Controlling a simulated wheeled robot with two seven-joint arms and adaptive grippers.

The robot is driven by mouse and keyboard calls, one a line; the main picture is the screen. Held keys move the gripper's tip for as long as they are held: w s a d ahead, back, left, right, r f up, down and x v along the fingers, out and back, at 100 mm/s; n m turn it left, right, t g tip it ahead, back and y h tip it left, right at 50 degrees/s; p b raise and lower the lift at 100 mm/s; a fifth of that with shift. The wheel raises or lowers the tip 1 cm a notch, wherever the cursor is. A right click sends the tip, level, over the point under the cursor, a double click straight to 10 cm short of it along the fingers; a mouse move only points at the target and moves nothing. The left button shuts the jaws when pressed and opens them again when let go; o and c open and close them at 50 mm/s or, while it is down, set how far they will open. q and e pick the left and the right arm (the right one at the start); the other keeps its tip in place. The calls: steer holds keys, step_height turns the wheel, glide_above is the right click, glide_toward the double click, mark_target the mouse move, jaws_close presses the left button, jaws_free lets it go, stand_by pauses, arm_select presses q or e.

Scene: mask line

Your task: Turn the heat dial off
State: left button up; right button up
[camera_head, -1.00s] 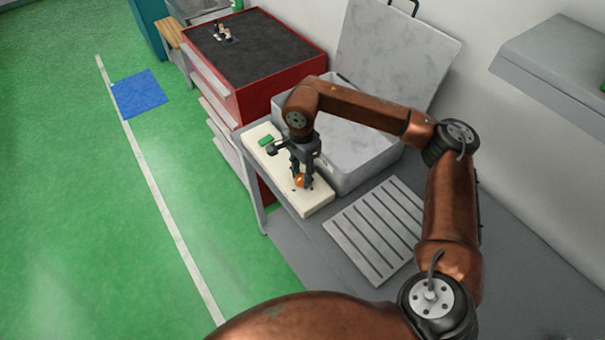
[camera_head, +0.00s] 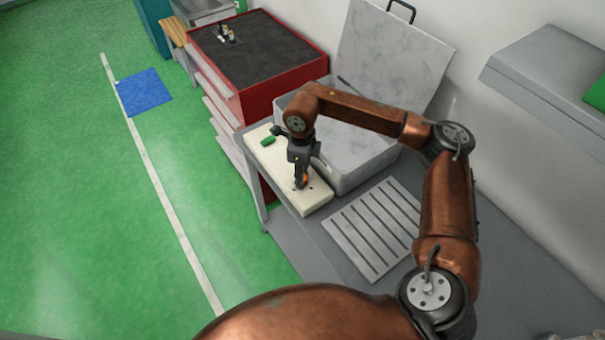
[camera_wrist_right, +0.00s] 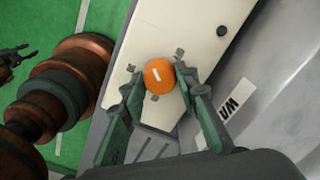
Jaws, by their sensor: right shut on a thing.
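The heat dial is a round orange knob with a white line on a cream panel (camera_head: 318,201). The dial (camera_wrist_right: 158,76) shows clearly in the right wrist view, its white line slightly tilted, with small grey marks around it. In the head view only a bit of the dial (camera_head: 305,180) shows under the fingers. My right gripper (camera_head: 302,182) points down at it; its fingers (camera_wrist_right: 160,86) are shut on the dial from both sides. My left gripper (camera_wrist_right: 17,58) shows at the left edge of the wrist view, its fingers apart and empty.
A grey box (camera_head: 345,182) with a raised lid (camera_head: 395,55) stands behind the panel. A slotted grey plate (camera_head: 372,232) lies to the right on the bench. A green button (camera_head: 267,141) sits at the panel's far end. A red cabinet (camera_head: 285,84) stands beyond.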

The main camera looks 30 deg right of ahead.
steer(key=m+p, duration=0.1)
steer(key=m, duration=0.2)
steer(key=m+p, duration=0.1)
steer(key=m, duration=0.2)
steer(key=shift+w+r+m, duration=0.1)
steer(key=shift+r+m, duration=0.1)
steer(key=shift+m, duration=0.1)
steer(key=m+p, duration=0.2)
steer(key=m, duration=0.4)
steer(key=shift+f, duration=0.1)
stand_by(0.3)
steer(key=o, duration=1.1)
steer(key=shift+o, duration=0.2)
step_height(320, 180, up, 12)
